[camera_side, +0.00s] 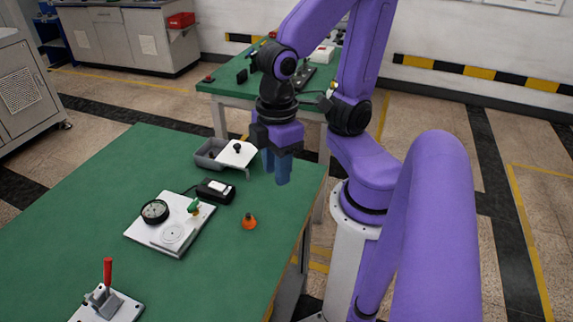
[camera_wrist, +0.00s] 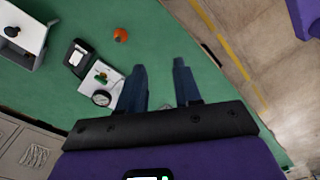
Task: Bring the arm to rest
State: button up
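My gripper (camera_side: 277,170) is above the far right part of the green table (camera_side: 75,220), its fingers pointing down. In the wrist view my gripper (camera_wrist: 160,68) has two blue fingers standing apart with a clear gap. Nothing is between them; green table top shows there. The fingers appear clear of every object on the table.
A grey bin (camera_side: 207,155) with a tilted white lid (camera_side: 238,154) is left of my gripper. Nearby are a black box (camera_side: 216,191), a white plate (camera_side: 155,232) with a gauge and green handle, and an orange knob (camera_side: 249,222). A red-handled clamp (camera_side: 107,290) stands nearer.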

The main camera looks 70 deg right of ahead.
jog(key=shift+s+d+n, duration=0.3)
jog(key=shift+s+n, duration=0.6)
